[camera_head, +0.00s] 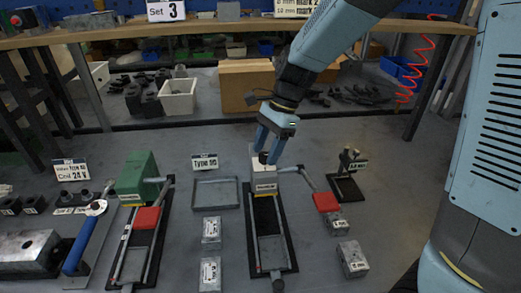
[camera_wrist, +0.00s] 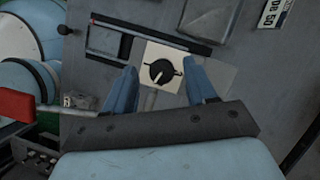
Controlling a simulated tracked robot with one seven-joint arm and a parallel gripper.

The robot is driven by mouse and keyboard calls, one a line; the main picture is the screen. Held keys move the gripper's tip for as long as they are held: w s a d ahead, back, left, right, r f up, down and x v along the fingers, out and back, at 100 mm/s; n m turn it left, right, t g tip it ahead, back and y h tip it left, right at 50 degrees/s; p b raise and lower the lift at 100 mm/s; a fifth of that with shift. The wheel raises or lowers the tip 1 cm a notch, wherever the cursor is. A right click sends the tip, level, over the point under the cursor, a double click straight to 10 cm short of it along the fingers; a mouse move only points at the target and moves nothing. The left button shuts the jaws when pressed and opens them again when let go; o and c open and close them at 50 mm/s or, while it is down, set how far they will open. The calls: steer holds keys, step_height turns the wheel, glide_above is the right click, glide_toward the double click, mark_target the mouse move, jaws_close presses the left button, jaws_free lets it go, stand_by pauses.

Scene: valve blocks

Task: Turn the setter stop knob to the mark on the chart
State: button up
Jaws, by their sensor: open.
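The black round setter stop knob (camera_wrist: 160,71) sits on a cream plate (camera_wrist: 171,54), with a pale pointer line on it, in the wrist view. My gripper (camera_wrist: 160,67) is open, with one blue finger on each side of the knob and gaps between. In the head view my gripper (camera_head: 268,150) points down over the cream block (camera_head: 264,180) at the back of the right-hand fixture, and its fingers mostly hide the knob. A "Set 3" card (camera_head: 165,10) stands on the shelf. A second card (camera_head: 294,8) with a "10 mm" line is partly cut off.
A red-handled lever (camera_head: 326,202) extends right of the cream block. A green-headed fixture (camera_head: 138,177) stands to the left, and a grey tray (camera_head: 215,193) lies between them. Metal blocks (camera_head: 352,260) and a small black stand (camera_head: 346,180) are to the right.

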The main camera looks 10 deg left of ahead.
steer(key=shift+s+f, duration=0.1)
steer(key=shift+f, duration=0.25)
